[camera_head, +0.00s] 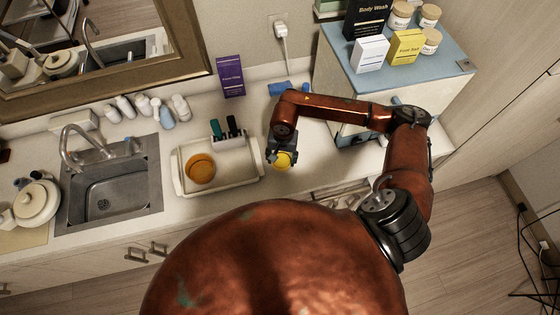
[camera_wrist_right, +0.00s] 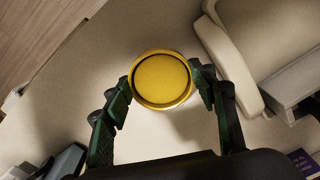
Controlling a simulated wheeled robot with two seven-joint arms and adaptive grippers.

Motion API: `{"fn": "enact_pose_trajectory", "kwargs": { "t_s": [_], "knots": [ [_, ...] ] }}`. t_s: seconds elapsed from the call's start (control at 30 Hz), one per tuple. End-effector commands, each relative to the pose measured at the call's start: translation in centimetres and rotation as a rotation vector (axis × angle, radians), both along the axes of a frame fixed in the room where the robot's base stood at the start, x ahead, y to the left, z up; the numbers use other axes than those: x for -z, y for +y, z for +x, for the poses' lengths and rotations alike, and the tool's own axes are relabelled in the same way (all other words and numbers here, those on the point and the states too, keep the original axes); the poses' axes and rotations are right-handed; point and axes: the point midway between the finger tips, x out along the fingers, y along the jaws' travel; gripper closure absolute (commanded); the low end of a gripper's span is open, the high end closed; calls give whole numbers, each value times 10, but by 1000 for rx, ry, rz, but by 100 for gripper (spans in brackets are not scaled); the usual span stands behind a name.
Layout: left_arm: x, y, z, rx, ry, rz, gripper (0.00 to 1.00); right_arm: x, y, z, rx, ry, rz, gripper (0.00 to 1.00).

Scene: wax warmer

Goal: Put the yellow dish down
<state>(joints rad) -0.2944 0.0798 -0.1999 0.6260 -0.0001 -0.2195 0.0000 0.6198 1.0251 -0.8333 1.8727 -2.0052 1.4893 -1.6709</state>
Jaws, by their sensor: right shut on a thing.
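The yellow dish (camera_wrist_right: 161,80) is round and shallow and sits between the fingertips of my right gripper (camera_wrist_right: 160,88) in the right wrist view. The fingers press on its two sides. In the head view my right gripper (camera_head: 279,155) points down over the counter, right of the white tray, with the yellow dish (camera_head: 283,160) at its tips. A shadow lies on the counter around the dish; I cannot tell whether it touches the surface. My left gripper is not in view.
A white tray (camera_head: 178,178) on the counter (camera_head: 230,210) holds an orange bowl (camera_head: 200,168) and a small holder with dark upright items. A purple box (camera_head: 230,76) stands behind it. A blue-topped cabinet (camera_head: 445,65) stands at the right; a sink (camera_head: 110,190) is at the left.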

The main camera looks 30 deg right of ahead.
Motion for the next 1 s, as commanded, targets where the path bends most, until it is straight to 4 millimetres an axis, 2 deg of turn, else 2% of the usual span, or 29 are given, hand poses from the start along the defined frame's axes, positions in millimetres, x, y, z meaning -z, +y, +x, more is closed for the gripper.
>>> {"fn": "enact_pose_trajectory", "kwargs": {
  "t_s": [0.17,0.37,0.77,0.8,1.0],
  "knots": [
    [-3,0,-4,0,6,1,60,10,4,6,1,2,2,75],
    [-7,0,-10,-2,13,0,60,36,3,6,1,0,1,75],
    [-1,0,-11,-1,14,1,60,42,3,6,-1,-1,0,75],
    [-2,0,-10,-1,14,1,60,41,3,6,0,0,0,45],
    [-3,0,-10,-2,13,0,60,41,3,6,0,-1,1,31]
  ]
}}
